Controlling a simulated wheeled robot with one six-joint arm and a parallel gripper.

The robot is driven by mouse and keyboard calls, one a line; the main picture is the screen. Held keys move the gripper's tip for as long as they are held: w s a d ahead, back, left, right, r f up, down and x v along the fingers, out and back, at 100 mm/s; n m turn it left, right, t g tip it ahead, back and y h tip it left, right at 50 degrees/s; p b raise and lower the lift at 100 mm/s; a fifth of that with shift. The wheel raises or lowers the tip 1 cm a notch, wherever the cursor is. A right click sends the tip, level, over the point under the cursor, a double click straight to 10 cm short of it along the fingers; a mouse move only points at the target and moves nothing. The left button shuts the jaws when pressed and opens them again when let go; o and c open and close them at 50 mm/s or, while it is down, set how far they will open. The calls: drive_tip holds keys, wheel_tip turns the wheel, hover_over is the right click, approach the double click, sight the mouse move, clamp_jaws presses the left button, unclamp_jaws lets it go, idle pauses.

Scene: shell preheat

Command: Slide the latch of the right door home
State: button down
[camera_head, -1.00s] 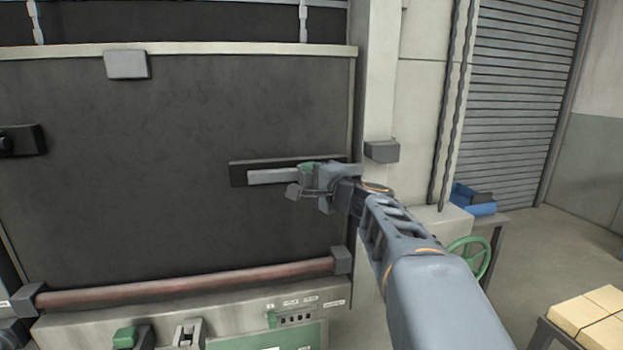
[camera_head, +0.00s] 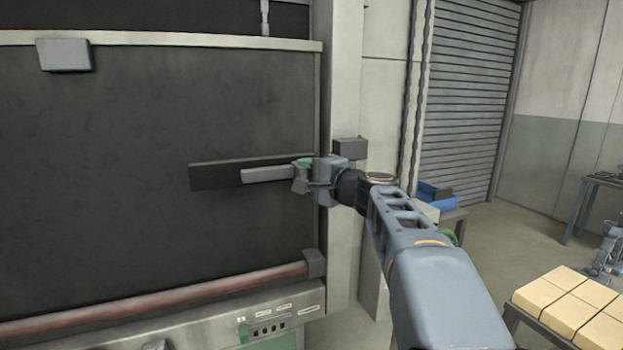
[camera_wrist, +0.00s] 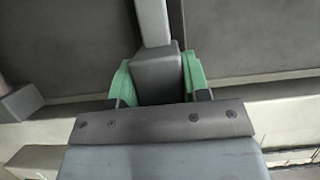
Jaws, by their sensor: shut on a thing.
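The latch is a light grey bar (camera_head: 268,174) on a long dark backing plate (camera_head: 215,177), mounted on the dark door panel (camera_head: 130,130). My gripper (camera_head: 303,174) is at the bar's right end, near the door's right edge. In the wrist view, the green pads of my gripper (camera_wrist: 157,83) close on both sides of a grey block (camera_wrist: 157,70), the latch's grip, with the bar (camera_wrist: 152,20) running on from it. A grey catch block (camera_head: 349,149) sits on the post just beyond my gripper. My gripper hides whether the bar's right end meets it.
The pale post (camera_head: 342,240) stands right of the door. A reddish rail (camera_head: 160,302) and a control panel (camera_head: 270,327) lie below. At right are a stack of pale blocks (camera_head: 560,300), a blue bin (camera_head: 435,192) and open floor.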

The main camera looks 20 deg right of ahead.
drive_tip(key=shift+d, duration=0.1)
drive_tip(key=c, duration=0.8)
unclamp_jaws()
drive_tip(key=shift+d, duration=0.2)
drive_tip(key=shift+o, duration=1)
drive_tip(key=shift+a, duration=0.1)
drive_tip(key=b+v, duration=0.3)
drive_tip(key=v, duration=1.1)
drive_tip(key=shift+b, duration=0.3)
drive_tip(key=shift+w, duration=0.1)
